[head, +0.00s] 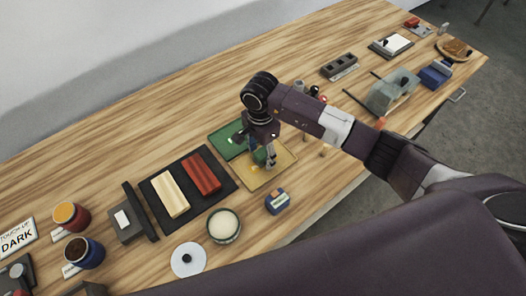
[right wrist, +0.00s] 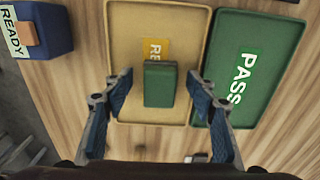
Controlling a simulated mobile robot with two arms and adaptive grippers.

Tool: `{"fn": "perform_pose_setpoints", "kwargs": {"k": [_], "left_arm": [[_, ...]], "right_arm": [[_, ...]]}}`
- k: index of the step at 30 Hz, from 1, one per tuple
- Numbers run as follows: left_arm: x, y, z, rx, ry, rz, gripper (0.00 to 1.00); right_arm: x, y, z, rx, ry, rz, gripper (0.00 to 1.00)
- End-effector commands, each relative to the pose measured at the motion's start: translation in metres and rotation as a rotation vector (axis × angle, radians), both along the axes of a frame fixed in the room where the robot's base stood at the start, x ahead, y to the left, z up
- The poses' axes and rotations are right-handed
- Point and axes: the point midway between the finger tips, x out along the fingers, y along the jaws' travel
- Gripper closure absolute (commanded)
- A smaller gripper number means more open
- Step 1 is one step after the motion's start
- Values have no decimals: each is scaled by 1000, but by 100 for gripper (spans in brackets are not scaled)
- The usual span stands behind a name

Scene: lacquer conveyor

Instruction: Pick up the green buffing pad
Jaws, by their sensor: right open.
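A green block (right wrist: 159,86), which looks like the green buffing pad, lies on the yellow tray (right wrist: 120,35). The tray's label is partly covered by the block, so only its first letters show. My right gripper (right wrist: 160,80) is open, with one finger on each side of the block and a gap on both sides. In the head view my right gripper (head: 270,163) points down over the yellow tray (head: 283,165) and mostly hides the block. My left gripper is not in view.
A green PASS tray (right wrist: 255,65) adjoins the yellow one. A blue READY block (right wrist: 40,35) stands on the other side. A black mat (head: 158,203) with cream (head: 171,194) and red (head: 203,174) blocks, and a round dish (head: 223,226), are nearby.

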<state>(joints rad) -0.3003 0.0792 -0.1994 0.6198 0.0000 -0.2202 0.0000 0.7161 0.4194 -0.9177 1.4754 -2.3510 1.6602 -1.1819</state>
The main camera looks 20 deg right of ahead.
Motion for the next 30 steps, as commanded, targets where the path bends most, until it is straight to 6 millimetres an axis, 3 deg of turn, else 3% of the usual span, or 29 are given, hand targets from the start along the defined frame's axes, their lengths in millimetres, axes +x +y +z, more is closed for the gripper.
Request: {"fn": "perform_pose_setpoints", "kwargs": {"k": [9, 21, 30], "left_arm": [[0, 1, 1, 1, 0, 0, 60], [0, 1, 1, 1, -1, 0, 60], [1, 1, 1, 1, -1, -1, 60]], "right_arm": [[0, 0, -6, 0, -1, 0, 49], [0, 0, -6, 0, -1, 0, 93], [1, 0, -4, 1, -2, 0, 93]]}}
